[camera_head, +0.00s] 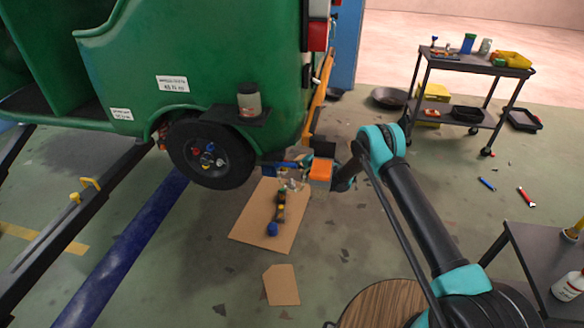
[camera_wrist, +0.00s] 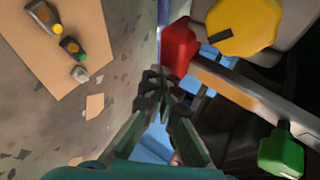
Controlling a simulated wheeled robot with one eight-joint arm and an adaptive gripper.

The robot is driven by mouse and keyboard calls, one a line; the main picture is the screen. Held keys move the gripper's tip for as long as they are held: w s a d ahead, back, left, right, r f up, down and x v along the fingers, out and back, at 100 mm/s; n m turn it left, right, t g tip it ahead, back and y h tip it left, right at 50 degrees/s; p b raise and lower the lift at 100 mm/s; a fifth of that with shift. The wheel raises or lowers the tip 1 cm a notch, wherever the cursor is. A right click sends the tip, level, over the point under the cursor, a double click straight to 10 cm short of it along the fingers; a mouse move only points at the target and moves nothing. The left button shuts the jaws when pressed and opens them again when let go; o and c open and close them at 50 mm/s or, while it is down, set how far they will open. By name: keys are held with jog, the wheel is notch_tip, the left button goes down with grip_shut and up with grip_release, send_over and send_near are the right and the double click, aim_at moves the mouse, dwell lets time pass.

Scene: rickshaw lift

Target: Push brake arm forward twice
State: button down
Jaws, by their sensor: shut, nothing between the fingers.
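The green rickshaw (camera_head: 195,50) stands at the left with its black rear wheel (camera_head: 209,153) facing me. My gripper (camera_head: 290,182) reaches in to the right of the wheel, low and near the rear corner. In the wrist view its fingers (camera_wrist: 158,82) are together with nothing between them. Beyond and right of them are a red part (camera_wrist: 179,46) and a yellow rounded part (camera_wrist: 241,27). I cannot tell which part is the brake arm, or whether my fingers touch anything.
A cardboard sheet (camera_head: 258,232) with small bottles lies on the floor below my gripper. A dark lift rail (camera_head: 95,200) and blue beam (camera_head: 125,250) run along the left. A tool cart (camera_head: 470,62) stands at the back right.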

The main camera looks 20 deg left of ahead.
jog(key=shift+s+a, duration=0.7)
jog(key=shift+a, duration=0.25)
jog(key=shift+d, duration=0.1)
jog(key=d, duration=0.3)
jog(key=shift+s+d, duration=0.1)
jog(key=shift+d, duration=0.4)
jog(key=shift+w+d, duration=0.25)
jog(key=shift+d, duration=0.55)
jog(key=shift+w+d, duration=0.25)
jog(key=shift+d, duration=0.6)
jog(key=shift+w+d, duration=0.25)
jog(key=shift+d, duration=0.55)
